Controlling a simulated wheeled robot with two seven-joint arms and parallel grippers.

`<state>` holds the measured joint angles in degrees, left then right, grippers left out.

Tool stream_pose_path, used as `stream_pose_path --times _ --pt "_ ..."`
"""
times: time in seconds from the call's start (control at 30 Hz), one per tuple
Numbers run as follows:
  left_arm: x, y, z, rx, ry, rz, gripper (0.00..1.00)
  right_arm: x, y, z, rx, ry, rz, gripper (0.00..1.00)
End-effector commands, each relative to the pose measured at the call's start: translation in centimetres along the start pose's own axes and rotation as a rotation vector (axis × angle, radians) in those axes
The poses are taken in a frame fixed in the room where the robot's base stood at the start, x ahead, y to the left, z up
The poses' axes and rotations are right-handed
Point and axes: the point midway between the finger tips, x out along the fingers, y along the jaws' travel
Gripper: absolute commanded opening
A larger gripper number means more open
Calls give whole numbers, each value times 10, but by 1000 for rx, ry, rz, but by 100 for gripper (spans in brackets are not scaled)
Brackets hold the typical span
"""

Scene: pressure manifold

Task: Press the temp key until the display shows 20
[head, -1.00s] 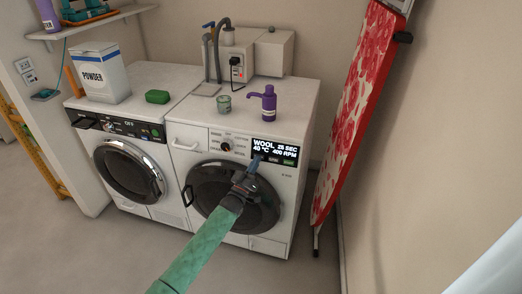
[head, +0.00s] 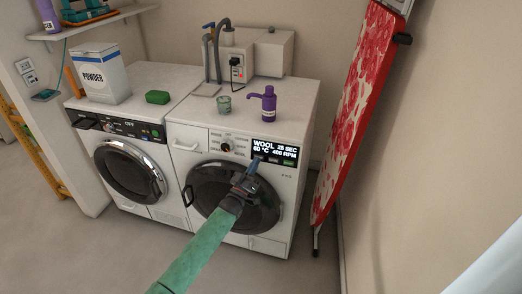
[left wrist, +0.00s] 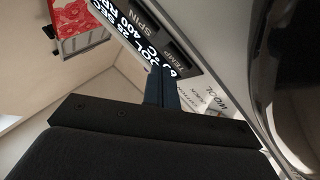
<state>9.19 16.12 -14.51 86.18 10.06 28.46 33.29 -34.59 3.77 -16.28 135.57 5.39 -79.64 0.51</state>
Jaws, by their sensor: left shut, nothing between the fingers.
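The right-hand washer (head: 290,200) has a black display (head: 275,148) that reads WOOL, 25 SEC, 60 °C, 400 RPM. A row of small keys sits under it. In the left wrist view, the key marked TEMP (left wrist: 173,60) lies beside the key marked SPIN (left wrist: 146,16). My left gripper (head: 256,161) is shut and empty, its tips at the left end of the key row. In the left wrist view, the fingertips (left wrist: 161,72) are close beside the TEMP key. I cannot tell whether they touch it. My right gripper is not in view.
A program dial (head: 226,146) is left of the display. A second washer (head: 125,165) reading OFF stands to the left. A purple pump bottle (head: 268,104) and a small green cup (head: 224,104) stand on top. An ironing board (head: 350,110) leans at the right.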

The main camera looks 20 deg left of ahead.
Motion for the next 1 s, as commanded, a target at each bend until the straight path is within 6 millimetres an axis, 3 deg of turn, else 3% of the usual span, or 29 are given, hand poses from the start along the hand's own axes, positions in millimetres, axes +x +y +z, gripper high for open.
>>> stream_pose_path --times 0.7,1.0 --pt "-34 26 -27 0 0 0 0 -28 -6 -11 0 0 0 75" --pt "-42 31 -30 0 0 0 0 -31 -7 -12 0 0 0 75"
